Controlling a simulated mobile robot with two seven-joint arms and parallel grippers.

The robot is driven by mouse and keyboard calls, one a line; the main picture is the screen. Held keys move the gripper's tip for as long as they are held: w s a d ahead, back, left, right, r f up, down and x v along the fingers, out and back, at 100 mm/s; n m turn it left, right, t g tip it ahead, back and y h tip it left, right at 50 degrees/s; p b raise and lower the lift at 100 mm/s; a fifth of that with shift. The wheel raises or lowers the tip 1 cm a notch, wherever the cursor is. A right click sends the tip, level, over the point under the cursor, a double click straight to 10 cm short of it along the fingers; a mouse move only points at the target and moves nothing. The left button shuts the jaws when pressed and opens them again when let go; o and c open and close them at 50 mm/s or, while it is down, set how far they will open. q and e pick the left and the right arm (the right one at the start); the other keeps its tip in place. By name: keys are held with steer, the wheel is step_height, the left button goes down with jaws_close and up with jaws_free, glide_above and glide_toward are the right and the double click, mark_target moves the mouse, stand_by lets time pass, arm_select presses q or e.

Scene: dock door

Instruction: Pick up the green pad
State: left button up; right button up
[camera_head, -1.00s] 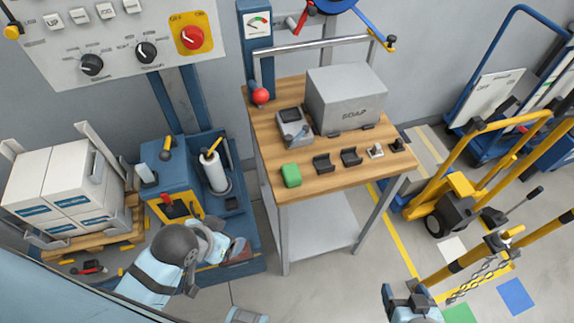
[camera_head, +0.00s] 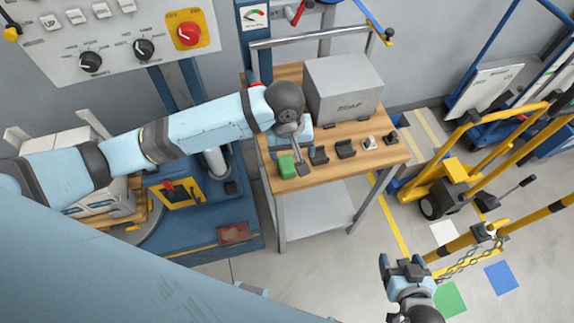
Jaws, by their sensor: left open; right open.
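The green pad (camera_head: 285,167) sits at the front left of the wooden workbench top (camera_head: 337,173). My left gripper (camera_head: 296,163) is open and points down over the bench beside the pad. One grey finger shows just right of the pad; I cannot tell whether it touches it. The other finger is not clearly seen. My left arm hides the device that stood behind the pad. My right gripper (camera_head: 402,264) is open and empty over the floor, right of the bench.
Black holders (camera_head: 345,149) and small parts line the bench to the right of the pad. A yellow cart (camera_head: 455,177), a chain (camera_head: 468,256) and coloured floor squares (camera_head: 501,277) lie to the right.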

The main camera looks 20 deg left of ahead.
arm_select(q)
steer(key=w+a+n+y, duration=0.1)
steer(key=w+a+n, duration=0.1)
steer(key=w+a, duration=0.1)
glide_above(287, 163)
steer(key=f, duration=0.7)
steer(key=shift+s+a+f+p, duration=0.1)
steer(key=shift+a+f+p, duration=0.1)
steer(key=shift+f+p, duration=0.1)
steer(key=shift+d+f+p, duration=0.2)
steer(key=shift+f+p, duration=0.25)
steer(key=shift+f, duration=2.4)
steer(key=c, duration=1)
step_height(287, 163, up, 20)
steer(key=b, duration=0.1)
